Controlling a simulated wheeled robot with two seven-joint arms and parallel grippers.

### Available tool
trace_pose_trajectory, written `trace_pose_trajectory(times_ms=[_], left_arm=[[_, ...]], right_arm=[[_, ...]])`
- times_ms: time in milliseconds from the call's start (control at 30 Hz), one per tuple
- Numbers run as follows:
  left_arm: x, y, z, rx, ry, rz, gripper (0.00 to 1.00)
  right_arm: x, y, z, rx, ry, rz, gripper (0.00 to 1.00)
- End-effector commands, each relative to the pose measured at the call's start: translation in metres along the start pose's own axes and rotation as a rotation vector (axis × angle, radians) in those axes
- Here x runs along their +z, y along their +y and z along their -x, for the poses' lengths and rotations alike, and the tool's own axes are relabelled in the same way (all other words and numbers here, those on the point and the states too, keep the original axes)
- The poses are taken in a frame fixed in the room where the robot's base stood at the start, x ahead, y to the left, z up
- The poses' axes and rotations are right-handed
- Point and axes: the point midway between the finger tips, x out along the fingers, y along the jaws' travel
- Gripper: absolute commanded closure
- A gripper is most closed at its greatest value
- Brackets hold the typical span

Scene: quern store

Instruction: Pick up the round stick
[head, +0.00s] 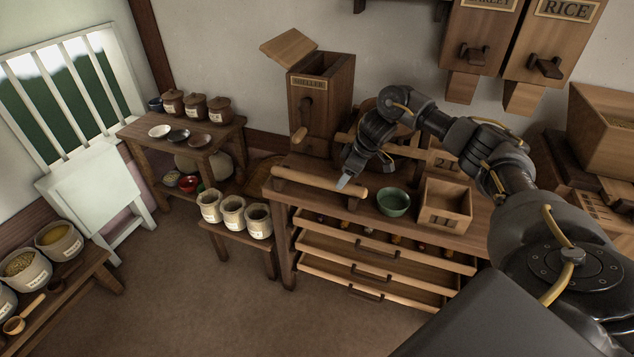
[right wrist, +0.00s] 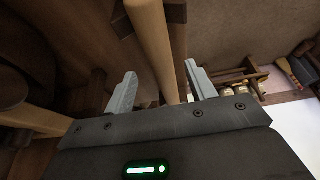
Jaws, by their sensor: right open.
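The round stick (head: 310,180) is a pale wooden rod lying nearly level across two small dark supports on the workbench (head: 283,212). My right gripper (head: 344,181) points down at the stick near its right end. In the right wrist view, the stick (right wrist: 153,45) runs between the two grey fingers of my open right gripper (right wrist: 160,72), with a gap showing on each side. I cannot tell whether the fingertips reach below the stick. My left gripper is not in view.
A green bowl (head: 393,202) and an open wooden box (head: 445,206) stand right of the stick. The sheller (head: 320,105) stands behind it. Drawers (head: 370,262) are pulled open at the bench front. A low stand with pots (head: 233,214) is at left; the floor before it is clear.

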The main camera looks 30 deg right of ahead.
Motion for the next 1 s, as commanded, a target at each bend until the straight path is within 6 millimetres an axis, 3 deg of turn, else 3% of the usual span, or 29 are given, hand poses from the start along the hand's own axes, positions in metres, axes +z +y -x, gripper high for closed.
trace_pose_trajectory(times_ms=[200, 533, 900, 1000], left_arm=[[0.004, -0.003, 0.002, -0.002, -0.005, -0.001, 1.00], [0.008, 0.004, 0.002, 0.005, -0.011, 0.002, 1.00], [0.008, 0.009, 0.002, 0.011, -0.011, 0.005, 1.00], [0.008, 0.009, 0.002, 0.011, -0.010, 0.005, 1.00]], right_arm=[[0.001, -0.003, -0.031, -0.001, -0.001, -0.001, 0.44], [0.001, -0.002, -0.037, 0.000, 0.000, 0.000, 0.46], [0.002, -0.002, -0.037, 0.000, 0.000, 0.000, 0.94], [0.001, -0.002, -0.036, 0.000, 0.001, 0.000, 0.98]])
